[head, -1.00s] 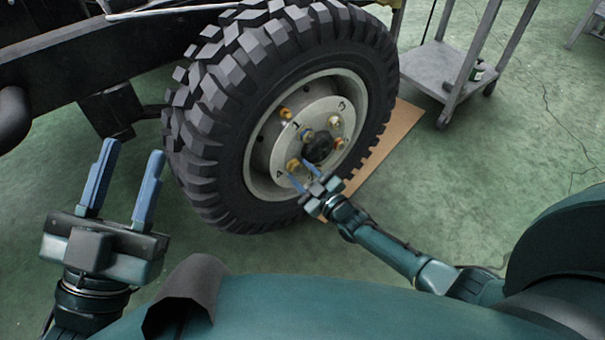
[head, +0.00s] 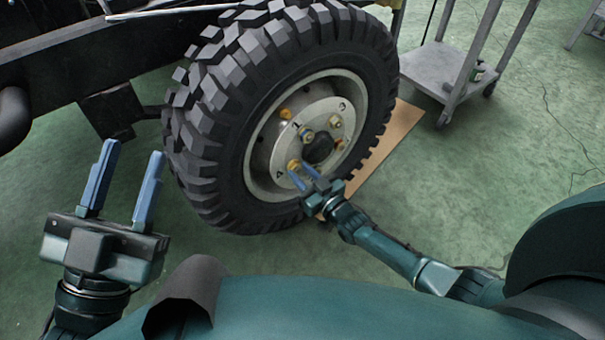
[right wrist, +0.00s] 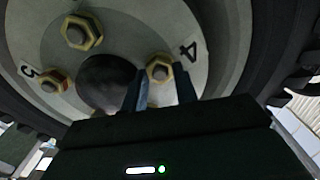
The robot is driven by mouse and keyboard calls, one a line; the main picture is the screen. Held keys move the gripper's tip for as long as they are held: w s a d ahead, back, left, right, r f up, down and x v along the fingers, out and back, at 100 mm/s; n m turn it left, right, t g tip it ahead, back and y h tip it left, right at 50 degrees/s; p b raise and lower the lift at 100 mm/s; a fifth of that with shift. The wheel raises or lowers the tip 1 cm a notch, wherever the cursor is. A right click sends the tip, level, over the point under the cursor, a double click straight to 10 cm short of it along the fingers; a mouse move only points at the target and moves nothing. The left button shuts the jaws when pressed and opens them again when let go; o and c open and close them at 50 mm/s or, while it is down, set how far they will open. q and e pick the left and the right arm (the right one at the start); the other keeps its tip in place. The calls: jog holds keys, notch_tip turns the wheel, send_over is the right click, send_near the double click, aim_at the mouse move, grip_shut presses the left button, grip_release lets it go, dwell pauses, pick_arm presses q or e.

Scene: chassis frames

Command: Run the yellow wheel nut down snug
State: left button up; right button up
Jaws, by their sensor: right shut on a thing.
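The wheel (head: 215,165) stands upright, its pale hub disc (head: 318,107) carrying several gold-coloured nuts around a black centre cap (head: 318,149). The yellow nut (head: 294,164) beside the number 4 is at the lower left of the hub. It also shows in the right wrist view (right wrist: 159,67), just at my fingertips. My right gripper (head: 301,173) is shut on this nut; the fingers partly hide it in the right wrist view, and how far it is threaded cannot be told. My left gripper (head: 134,150) is open and empty, left of the tyre.
A dark chassis beam (head: 80,55) runs behind the tyre at the upper left. A brown board (head: 400,125) lies on the floor by the wheel. A grey trolley (head: 430,65) stands at the upper right.

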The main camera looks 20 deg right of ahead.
jog(key=o, duration=0.7)
pick_arm(q)
jog(key=shift+r, duration=0.1)
pick_arm(e)
jog(key=shift+s+d, duration=0.1)
jog(key=shift+s, duration=0.05)
